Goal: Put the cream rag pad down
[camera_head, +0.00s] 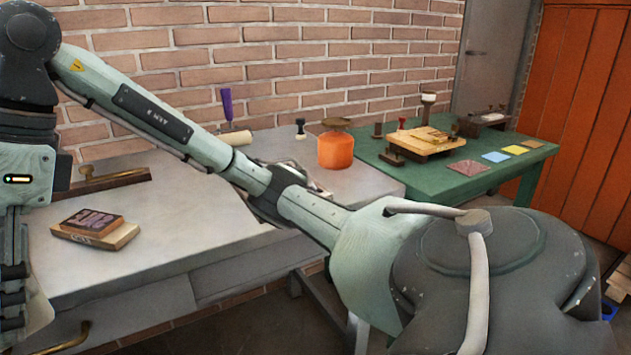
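I cannot make out the cream rag pad for certain. A small pale patch shows on the grey bench (150,259), just behind my arm, and most of it is hidden. My arm crosses the picture from upper left to lower right and covers part of the bench. I see no gripper fingers clearly, so I cannot tell whether either gripper holds the pad.
On the bench are a stamp block (95,221), an orange pot (335,151), a purple-handled tool (227,103) and a cream roller (235,138). The green table (385,155) behind holds a wooden press (425,143) and several coloured squares, including a blue one (496,156).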

